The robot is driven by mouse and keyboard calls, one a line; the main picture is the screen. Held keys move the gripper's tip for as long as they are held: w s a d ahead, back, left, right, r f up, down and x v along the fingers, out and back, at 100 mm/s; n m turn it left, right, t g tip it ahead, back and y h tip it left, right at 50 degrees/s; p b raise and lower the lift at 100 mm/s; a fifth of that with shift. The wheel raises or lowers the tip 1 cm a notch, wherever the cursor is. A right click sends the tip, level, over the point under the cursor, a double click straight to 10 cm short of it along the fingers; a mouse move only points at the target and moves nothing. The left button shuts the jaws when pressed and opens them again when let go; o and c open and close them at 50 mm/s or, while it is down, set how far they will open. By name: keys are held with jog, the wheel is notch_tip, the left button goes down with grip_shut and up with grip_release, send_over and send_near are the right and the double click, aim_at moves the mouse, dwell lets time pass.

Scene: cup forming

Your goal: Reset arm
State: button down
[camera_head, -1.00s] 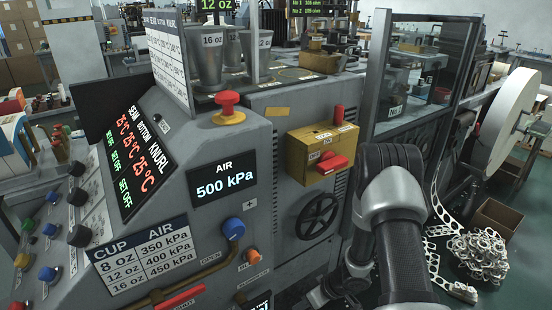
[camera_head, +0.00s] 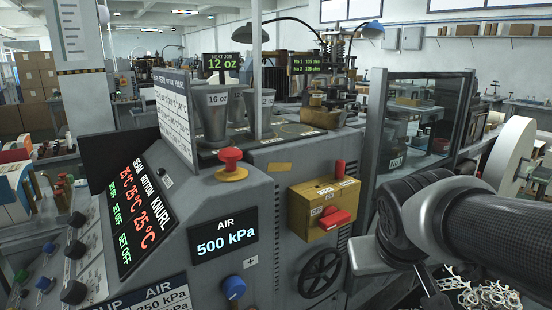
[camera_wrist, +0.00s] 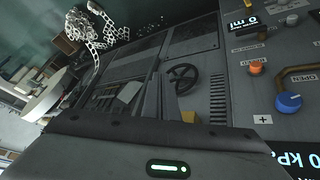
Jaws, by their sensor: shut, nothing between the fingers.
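My arm (camera_head: 462,222) shows at the right of the head view, its dark forearm reaching in from the right edge, in front of the machine's right end. In the wrist view the grey body of my gripper (camera_wrist: 160,150), with a small green light, fills the bottom. My gripper is shut and empty. Its fingertips are not clearly visible. The wrist view looks at the machine's front from the side, with the black handwheel (camera_wrist: 183,76) and blue knob (camera_wrist: 289,102) apart from my gripper.
The grey machine (camera_head: 262,215) fills the middle, with a red stop button (camera_head: 231,160), a yellow switch box (camera_head: 325,205) and an air display reading 500 kPa (camera_head: 223,238). A sign reads 12 oz (camera_head: 220,66). A glass-sided enclosure (camera_head: 418,120) stands behind my arm. White scrap (camera_head: 480,293) lies at lower right.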

jog(key=s+a+r+y, duration=0.1)
jog(key=s+a+y, duration=0.1)
jog(key=s+a, duration=0.5)
notch_tip(320, 180, up, 20)
jog(key=s+d+p, duration=0.1)
jog(key=d+p, duration=0.1)
jog(key=p, duration=1.8)
jog(key=shift+s+d+r, duration=0.15)
jog(key=shift+s+d, duration=0.05)
jog(key=shift+s, duration=0.1)
